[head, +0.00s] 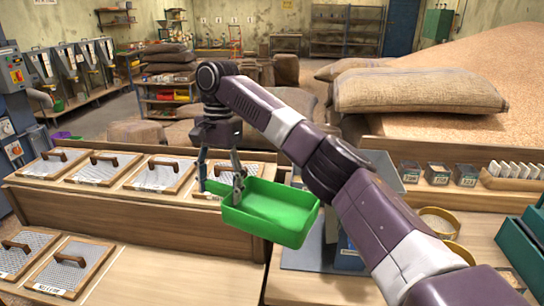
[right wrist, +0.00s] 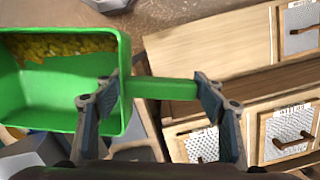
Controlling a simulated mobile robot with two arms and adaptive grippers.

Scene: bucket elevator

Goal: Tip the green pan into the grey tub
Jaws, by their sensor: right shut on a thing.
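The green pan (head: 270,208) is a rectangular scoop with a short handle, held in the air in front of the wooden bench and tilted. My right gripper (head: 222,187) is shut on its handle. In the right wrist view, the fingers of the gripper (right wrist: 160,88) stand on either side of the handle, and the pan (right wrist: 45,95) holds yellow-orange grains heaped along one wall. I cannot make out the grey tub for certain; a grey object (head: 382,168) is partly hidden behind my right arm. My left gripper is not in view.
Wooden trays with mesh panels and handles (head: 158,175) line the bench at left. Small boxes (head: 438,173), a round sieve (head: 437,222) and green bins (head: 525,240) are at right. Sacks (head: 415,90) and a grain heap (head: 490,65) lie behind.

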